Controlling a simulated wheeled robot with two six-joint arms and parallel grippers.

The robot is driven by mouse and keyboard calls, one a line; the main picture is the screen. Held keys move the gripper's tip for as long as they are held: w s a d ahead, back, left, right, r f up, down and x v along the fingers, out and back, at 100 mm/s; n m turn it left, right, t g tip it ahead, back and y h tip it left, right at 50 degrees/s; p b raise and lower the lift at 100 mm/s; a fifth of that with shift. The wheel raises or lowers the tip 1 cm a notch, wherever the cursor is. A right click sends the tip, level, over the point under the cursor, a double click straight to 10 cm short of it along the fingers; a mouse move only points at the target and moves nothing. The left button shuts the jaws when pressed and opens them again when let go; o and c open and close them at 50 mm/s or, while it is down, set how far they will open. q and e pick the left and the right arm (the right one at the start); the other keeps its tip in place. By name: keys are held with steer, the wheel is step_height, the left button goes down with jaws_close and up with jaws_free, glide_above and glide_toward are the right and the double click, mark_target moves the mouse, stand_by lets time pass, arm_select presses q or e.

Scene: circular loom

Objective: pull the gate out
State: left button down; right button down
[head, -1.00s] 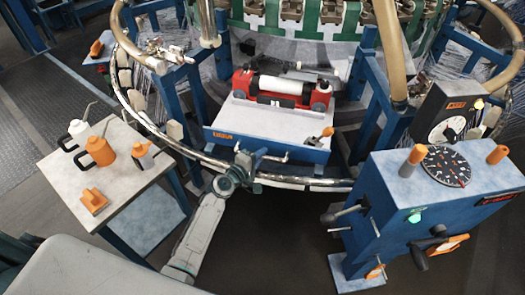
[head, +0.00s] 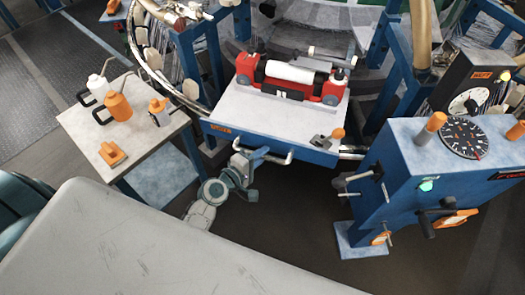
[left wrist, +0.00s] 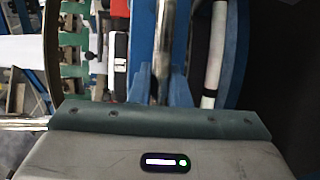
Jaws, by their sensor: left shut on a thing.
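The gate (head: 285,142) is a blue-fronted slide with a pale top, standing out from the loom's ring toward me in the head view. It carries a red carriage (head: 290,82) with a white roll. A chrome handle bar (head: 278,158) runs along its front. My left gripper (head: 246,163) is shut on the handle near its left end, low in front of the gate. My right gripper is not in view.
A side table (head: 150,150) with several orange and white items stands at the left. The blue control stand (head: 400,150) with levers and a dial stands close at the right. The loom's ring rail (head: 150,65) curves behind at the left. Dark floor (head: 290,215) is clear before the gate.

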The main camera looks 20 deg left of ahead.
arm_select(q)
steer(key=shift+s+f, duration=0.15)
steer(key=shift+f, duration=0.05)
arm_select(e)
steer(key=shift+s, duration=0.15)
arm_select(q)
steer(key=c, duration=1.4)
jaws_free()
steer(key=shift+s+r, duration=0.1)
steer(key=shift+o, duration=0.2)
steer(key=shift+s+r, duration=0.1)
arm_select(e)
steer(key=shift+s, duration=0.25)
